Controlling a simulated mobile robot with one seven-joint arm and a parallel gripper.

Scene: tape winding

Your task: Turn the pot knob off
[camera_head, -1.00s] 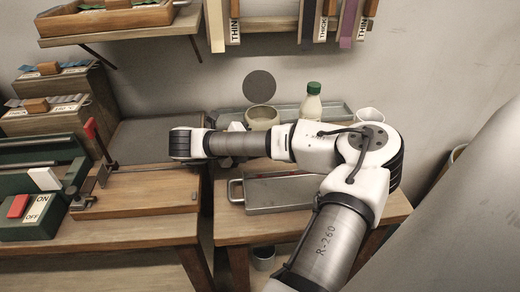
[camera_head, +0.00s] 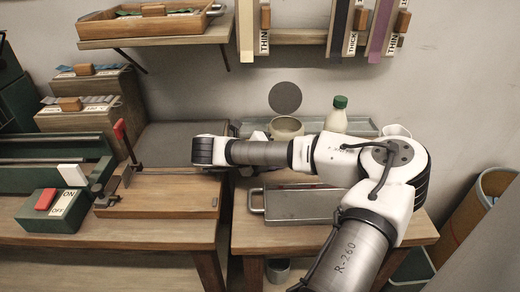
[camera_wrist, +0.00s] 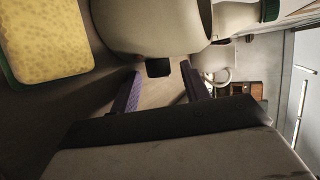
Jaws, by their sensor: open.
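The pot (camera_head: 286,127) is a small pale round vessel on the right bench near the wall, behind my arm. In the wrist view the pot (camera_wrist: 150,28) fills the top middle, and its small black knob (camera_wrist: 158,67) sticks out from its lower side. My gripper (camera_wrist: 160,88) is open, with one dark purple finger on each side of the knob in the picture. Whether the fingers touch the knob, I cannot tell. In the head view my gripper is hidden behind my arm.
A yellow sponge (camera_wrist: 45,38) is left of the pot in the wrist view. A green-capped bottle (camera_head: 336,117) and a white cup (camera_head: 396,131) stand to the pot's right. A metal box with a handle (camera_head: 295,205) lies in front. A red lever (camera_head: 120,131) rises at left.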

